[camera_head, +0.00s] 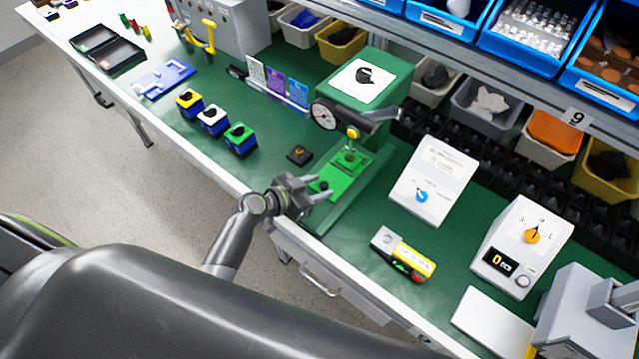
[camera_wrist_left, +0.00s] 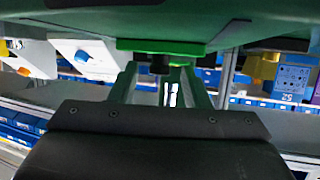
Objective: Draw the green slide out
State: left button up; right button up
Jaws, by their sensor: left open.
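The bright green slide (camera_head: 346,172) sits on the green base of a press-like device (camera_head: 366,95), with a small dark knob (camera_head: 324,185) at its near end. My left gripper (camera_head: 318,190) is at this near end, open, with its fingers around or just beside the knob. In the left wrist view, the slide's green edge (camera_wrist_left: 160,46) runs across the top. The dark knob (camera_wrist_left: 160,66) shows between the two spread fingers (camera_wrist_left: 160,88). I cannot tell whether either finger touches it. My right gripper is not in view.
A small dark block (camera_head: 299,155) lies left of the slide. Several coloured switch blocks (camera_head: 240,139) stand farther left. A white rotary switch box (camera_head: 432,182) and a yellow-white remote (camera_head: 402,254) are to the right. The bench front edge (camera_head: 290,232) is close beneath my left arm.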

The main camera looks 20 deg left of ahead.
pick_arm(q)
jog(key=shift+w+d+f, duration=0.15)
jog(key=shift+w+d, duration=0.15)
jog(key=shift+w, duration=0.05)
grip_shut()
